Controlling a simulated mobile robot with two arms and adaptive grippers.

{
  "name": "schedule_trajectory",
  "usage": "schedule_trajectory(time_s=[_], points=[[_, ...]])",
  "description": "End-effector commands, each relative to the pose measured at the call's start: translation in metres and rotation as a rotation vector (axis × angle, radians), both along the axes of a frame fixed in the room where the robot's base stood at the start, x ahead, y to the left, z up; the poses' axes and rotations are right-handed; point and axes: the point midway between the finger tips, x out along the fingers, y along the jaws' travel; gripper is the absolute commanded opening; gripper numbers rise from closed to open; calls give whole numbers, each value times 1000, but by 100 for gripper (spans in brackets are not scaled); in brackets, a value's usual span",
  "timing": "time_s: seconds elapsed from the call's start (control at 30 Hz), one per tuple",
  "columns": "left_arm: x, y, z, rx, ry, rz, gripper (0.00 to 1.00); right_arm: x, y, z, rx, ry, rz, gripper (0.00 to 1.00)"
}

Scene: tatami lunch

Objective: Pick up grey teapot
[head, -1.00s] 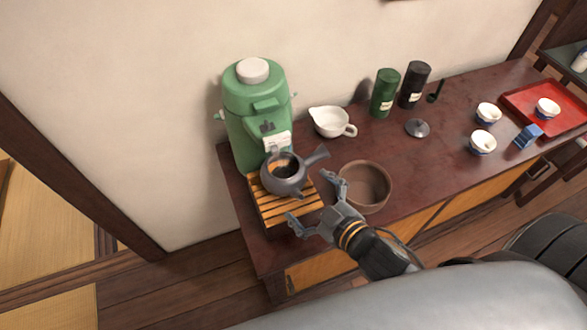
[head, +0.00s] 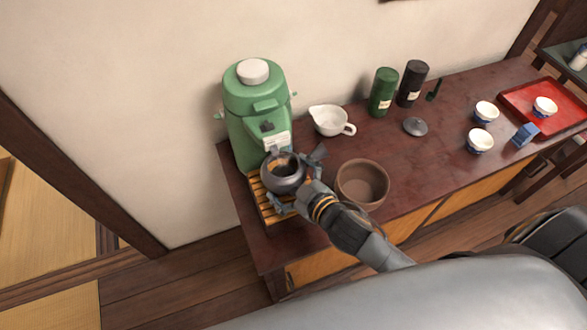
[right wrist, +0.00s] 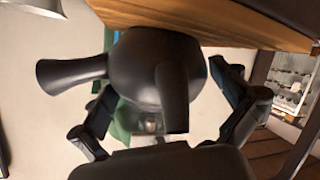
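The grey teapot (head: 281,183) stands without a lid on the slatted wooden stand (head: 268,213), in front of the green dispenser. Its handle points to the back right in the head view. In the right wrist view the dark teapot body (right wrist: 150,62) fills the middle, with its handle to the left and its spout towards the camera. My right gripper (head: 288,178) reaches around the teapot, one finger on each side. In the right wrist view the fingers of the right gripper (right wrist: 165,100) are spread, with a small gap showing at the right finger. My left gripper is out of view.
The green dispenser (head: 255,115) stands close behind the teapot. A brown bowl (head: 363,184) is just right of my right gripper. A white spouted cup (head: 330,121), two canisters, a grey lid (head: 415,127), small cups and a red tray (head: 515,97) are farther right.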

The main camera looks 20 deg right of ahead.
Motion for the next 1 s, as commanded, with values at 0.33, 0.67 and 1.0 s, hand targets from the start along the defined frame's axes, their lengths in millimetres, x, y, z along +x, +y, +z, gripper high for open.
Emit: schedule_trajectory(time_s=[0.33, 0.67, 1.0], points=[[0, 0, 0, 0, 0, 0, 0, 0, 0, 1, 0, -3, 1, 45], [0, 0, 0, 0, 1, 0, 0, 0, 0, 4, 0, -4, 0, 45], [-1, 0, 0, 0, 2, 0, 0, 1, 0, 25, -1, -6, 1, 45]])
